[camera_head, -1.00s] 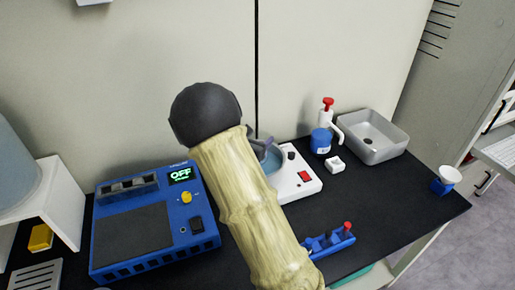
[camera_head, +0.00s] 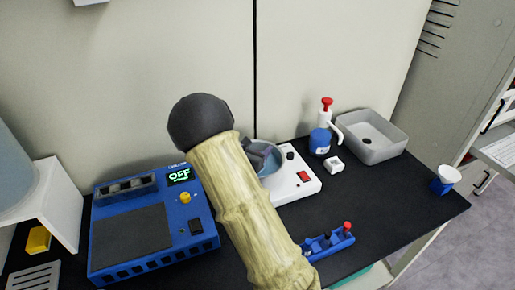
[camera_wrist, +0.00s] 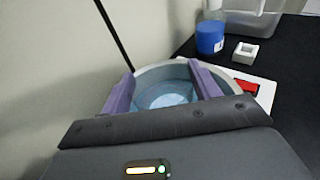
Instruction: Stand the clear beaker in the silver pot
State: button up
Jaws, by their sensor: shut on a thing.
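The silver pot (camera_head: 278,179) stands on a white hot plate (camera_head: 308,186) behind my arm, with pale blue inside it. Its rim also shows in the wrist view (camera_wrist: 236,88). My gripper (camera_head: 262,155) is at the pot's opening, partly hidden by my arm in the head view. In the wrist view its two purple fingers (camera_wrist: 160,75) are spread around the clear beaker (camera_wrist: 165,96), which looks pale blue and see-through. The gripper is shut on it. The beaker's base is hard to make out, so I cannot tell whether it touches the pot's floor.
A blue device (camera_head: 150,225) reading OFF is at left. A blue bottle with a red-topped pump (camera_head: 321,140), a small white block (camera_head: 333,165) and a grey basin (camera_head: 372,137) stand at right. A blue rack (camera_head: 328,242) lies in front.

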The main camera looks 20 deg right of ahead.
jog(key=shift+s+a+f, duration=0.1)
jog(key=shift+s+f, duration=0.05)
jog(key=shift+f, duration=0.05)
jog(key=shift+f+b, duration=0.25)
jog(key=shift+b, duration=0.15)
jog(key=o, duration=1.4)
jog(key=shift+r, duration=0.1)
jog(key=shift+r+p, duration=0.8)
jog(key=shift+p, duration=0.15)
jog(key=v, duration=0.4)
jog(key=b+v, duration=0.1)
jog(key=v, duration=0.6)
jog(key=shift+s+a+f+b, duration=0.2)
jog(key=shift+s+a+b, duration=0.1)
jog(key=shift+s+b, duration=0.05)
